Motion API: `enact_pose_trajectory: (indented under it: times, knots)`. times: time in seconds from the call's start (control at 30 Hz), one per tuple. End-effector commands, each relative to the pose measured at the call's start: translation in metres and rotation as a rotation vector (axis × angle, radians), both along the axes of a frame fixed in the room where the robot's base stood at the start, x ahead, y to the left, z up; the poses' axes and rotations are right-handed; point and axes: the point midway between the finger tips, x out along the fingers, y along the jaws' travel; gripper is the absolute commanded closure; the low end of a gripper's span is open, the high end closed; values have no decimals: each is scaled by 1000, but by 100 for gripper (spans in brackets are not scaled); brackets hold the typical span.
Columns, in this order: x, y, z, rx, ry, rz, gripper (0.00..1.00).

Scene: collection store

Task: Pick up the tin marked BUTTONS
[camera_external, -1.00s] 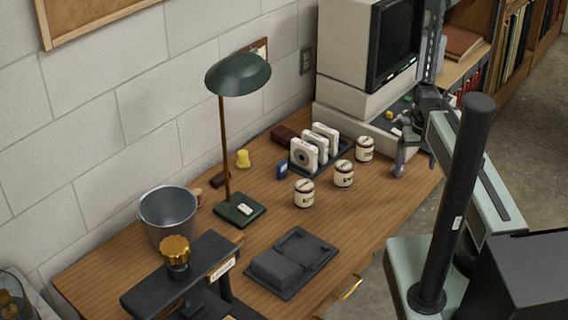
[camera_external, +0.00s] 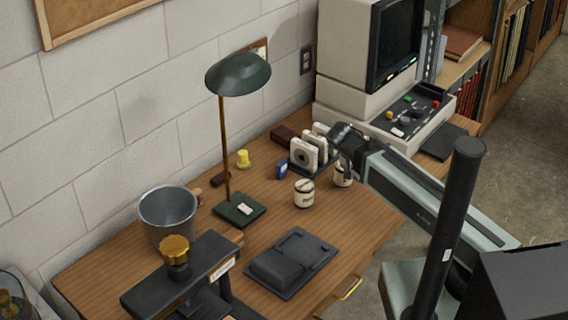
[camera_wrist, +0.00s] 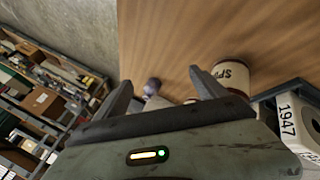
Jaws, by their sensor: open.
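Cream tins with dark bands stand on the desk. One tin (camera_external: 304,193) is in the open left of my gripper, its label too small to read. A second tin (camera_external: 343,178) is partly hidden behind my gripper (camera_external: 345,166). In the wrist view a tin (camera_wrist: 232,75) with lettering starting "SP" stands right of my open gripper (camera_wrist: 160,90). A pale object between the fingers is mostly hidden, and I cannot tell whether it is a tin. I cannot read BUTTONS on any tin.
A black tray (camera_external: 290,263) lies at the front of the desk (camera_external: 240,285). White upright holders (camera_external: 303,153) stand behind the tins. A green lamp (camera_external: 238,75), a metal bin (camera_external: 167,212) and a computer (camera_external: 350,60) stand around. A small purple-grey thing (camera_wrist: 152,87) shows in the wrist view.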

Motion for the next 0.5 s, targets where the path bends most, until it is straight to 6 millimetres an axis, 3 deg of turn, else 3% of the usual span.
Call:
enact_pose_trajectory:
  times: [0.03, 0.17, 0.3, 0.4, 0.5]
  knots:
    - [-2, 31, -14, -46, -90, 9, 19]
    - [-12, 95, -4, -112, -348, 9, 19]
    - [-34, 163, 12, -109, -626, 32, 19]
    - [-55, 205, 24, -74, -795, 53, 19]
    - [-51, 222, -3, 41, -849, 55, 19]
